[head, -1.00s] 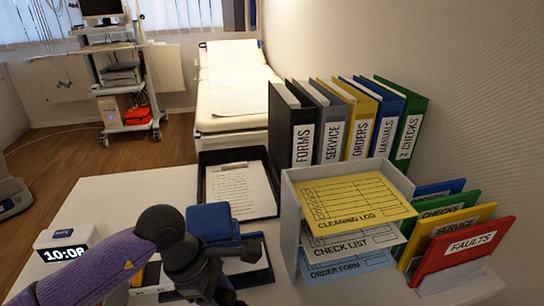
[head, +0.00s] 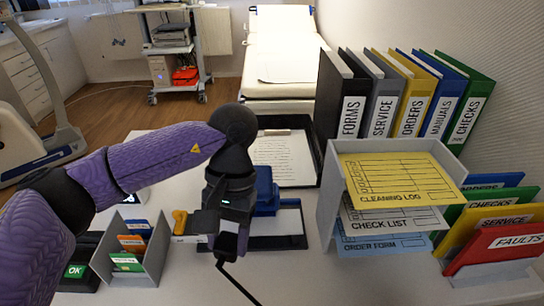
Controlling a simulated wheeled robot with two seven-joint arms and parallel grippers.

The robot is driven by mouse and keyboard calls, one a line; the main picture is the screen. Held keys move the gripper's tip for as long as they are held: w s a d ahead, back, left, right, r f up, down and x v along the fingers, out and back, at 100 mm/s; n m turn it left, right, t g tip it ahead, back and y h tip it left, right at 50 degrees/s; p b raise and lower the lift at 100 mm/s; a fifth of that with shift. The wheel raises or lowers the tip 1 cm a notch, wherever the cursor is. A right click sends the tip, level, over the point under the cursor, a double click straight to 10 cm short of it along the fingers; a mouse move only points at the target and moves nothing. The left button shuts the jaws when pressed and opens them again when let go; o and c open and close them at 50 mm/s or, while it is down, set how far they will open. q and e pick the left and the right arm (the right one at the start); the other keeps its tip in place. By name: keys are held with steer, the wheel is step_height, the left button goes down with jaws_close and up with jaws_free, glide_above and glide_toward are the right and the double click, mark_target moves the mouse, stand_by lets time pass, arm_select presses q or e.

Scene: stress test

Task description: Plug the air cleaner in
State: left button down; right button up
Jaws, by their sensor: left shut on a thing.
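My left gripper (head: 228,222) points down over the white desk, in front of a blue block-shaped thing. It is shut on a small dark plug (head: 229,243), which is mostly hidden by the fingers. A black cable (head: 237,283) hangs from the plug and runs down out of the bottom of the picture. I cannot make out the plug's pins. No air cleaner and no socket can be made out. My right gripper is not in view.
The blue thing (head: 266,188) stands on a dark-edged pad behind the gripper. A grey card holder (head: 148,268) stands at left front. A paper tray rack (head: 330,205), upright binders (head: 405,100) and coloured folders (head: 500,245) fill the right. A clipboard tray (head: 303,158) lies behind.

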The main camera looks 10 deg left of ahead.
arm_select(q)
steer(key=s+d+r+m+t+y, duration=0.1)
steer(key=d+r+m+y, duration=0.2)
steer(key=d+r+m, duration=0.4)
steer(key=shift+s+d+m, duration=0.4)
steer(key=shift+d, duration=0.8)
steer(key=w+d+f+m, duration=0.1)
steer(key=w+d+f+m+t, duration=0.1)
steer(key=m, duration=0.1)
steer(key=w+d+f+m+y, duration=0.1)
steer(key=shift+f+m+t, duration=0.25)
steer(key=shift+m+t, duration=0.05)
steer(key=shift+a, duration=0.1)
steer(key=s+a+r+n+g+h, duration=0.2)
steer(key=s+a+r+n, duration=0.1)
steer(key=a+r+n, duration=0.4)
steer(key=w+d+n+h, duration=0.2)
steer(key=w+d+n, duration=0.2)
steer(key=d, duration=0.4)
steer(key=shift+w+d+n+g, duration=0.15)
steer(key=shift+d+n+g, duration=0.15)
steer(key=shift+n, duration=0.5)
